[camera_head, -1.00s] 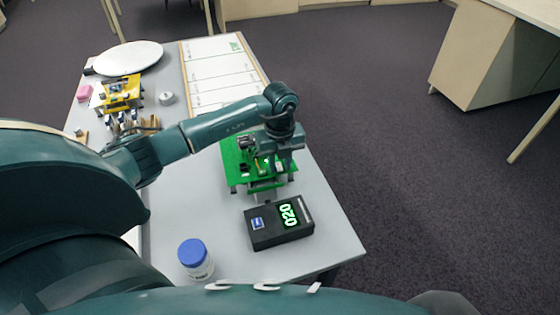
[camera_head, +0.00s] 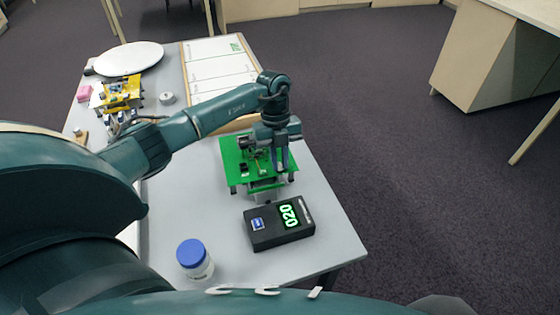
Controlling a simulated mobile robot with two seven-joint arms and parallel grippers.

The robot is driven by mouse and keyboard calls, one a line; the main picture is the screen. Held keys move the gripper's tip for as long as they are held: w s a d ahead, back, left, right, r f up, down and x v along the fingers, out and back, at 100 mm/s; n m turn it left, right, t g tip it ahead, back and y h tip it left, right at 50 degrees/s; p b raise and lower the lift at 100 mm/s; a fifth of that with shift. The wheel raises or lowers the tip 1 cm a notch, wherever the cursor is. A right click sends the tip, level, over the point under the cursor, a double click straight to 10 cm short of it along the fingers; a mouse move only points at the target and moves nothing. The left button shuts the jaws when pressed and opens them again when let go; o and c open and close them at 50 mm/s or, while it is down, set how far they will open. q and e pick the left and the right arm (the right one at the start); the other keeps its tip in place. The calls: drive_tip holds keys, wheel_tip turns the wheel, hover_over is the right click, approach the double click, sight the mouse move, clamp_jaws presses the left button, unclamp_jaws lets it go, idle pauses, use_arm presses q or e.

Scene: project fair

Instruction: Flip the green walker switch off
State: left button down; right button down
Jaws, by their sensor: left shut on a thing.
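The green walker (camera_head: 234,158) stands on the grey table, a green board on dark legs with small parts on top. Its switch is too small to make out, or is hidden by my gripper. My left gripper (camera_head: 280,168) points down over the right part of the green board, its fingers at the board's top parts. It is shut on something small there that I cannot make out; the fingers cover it. My right gripper is not in view.
A black box with a lit display (camera_head: 265,238) sits just in front of the walker. A blue-lidded jar (camera_head: 196,272) is front left. A yellow walker (camera_head: 122,96), white disc (camera_head: 128,58) and whiteboard (camera_head: 205,50) lie farther back. The table's right edge is close.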

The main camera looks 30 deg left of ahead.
use_arm(q)
drive_tip(key=c, duration=1.4)
unclamp_jaws()
drive_tip(key=b+v, duration=0.1)
drive_tip(key=v, duration=1.2)
drive_tip(key=shift+d, duration=0.1)
